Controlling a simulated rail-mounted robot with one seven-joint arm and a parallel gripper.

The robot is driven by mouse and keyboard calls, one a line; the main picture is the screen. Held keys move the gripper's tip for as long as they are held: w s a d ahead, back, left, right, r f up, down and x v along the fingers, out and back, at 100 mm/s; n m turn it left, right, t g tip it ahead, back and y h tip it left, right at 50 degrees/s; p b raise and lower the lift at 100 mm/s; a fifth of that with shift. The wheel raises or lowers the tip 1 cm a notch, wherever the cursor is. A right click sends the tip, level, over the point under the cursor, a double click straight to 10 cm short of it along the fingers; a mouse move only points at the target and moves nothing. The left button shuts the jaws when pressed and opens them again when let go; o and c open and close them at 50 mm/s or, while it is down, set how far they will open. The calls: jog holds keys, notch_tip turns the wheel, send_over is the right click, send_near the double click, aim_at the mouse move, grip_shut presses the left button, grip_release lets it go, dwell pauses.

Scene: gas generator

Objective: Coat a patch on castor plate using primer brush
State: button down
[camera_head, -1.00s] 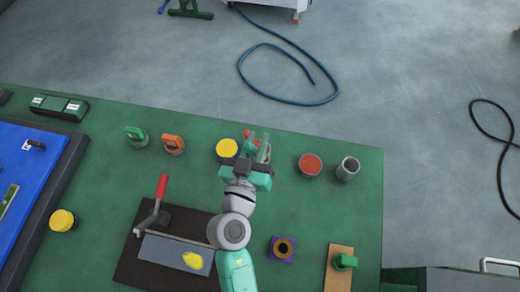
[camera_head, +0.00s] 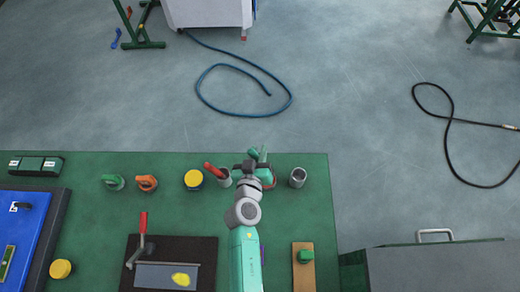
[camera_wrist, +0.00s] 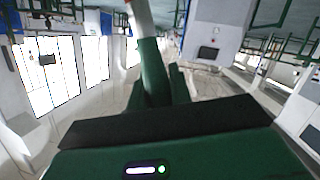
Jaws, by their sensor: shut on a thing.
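In the wrist view the brush's green handle runs up from between the jaws to a pale part (camera_wrist: 140,18). Its tip is hard to make out. A grey plate, seemingly the castor plate (camera_head: 150,272), lies on a dark mat at the front with a yellow patch (camera_head: 181,279) on it. I cannot tell whether the brush touches the tin.
A cup (camera_head: 224,179) with a red-handled tool stands left of my gripper; a yellow-lidded tin (camera_head: 193,180) is beyond it. A metal cup (camera_head: 298,177) stands to the right. A red-handled clamp (camera_head: 143,235) rises at the plate's left. Bare bench lies between.

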jog(key=shift+f+b, duration=2.5)
jog(key=shift+f, duration=0.45)
jog(key=shift+f+b, duration=0.85)
jog(key=shift+b, duration=0.15)
notch_tip(320, 180, up, 7)
jog(key=p, duration=0.5)
jog(key=shift+p, duration=0.4)
jog(key=shift+r, duration=0.1)
dwell(0.5)
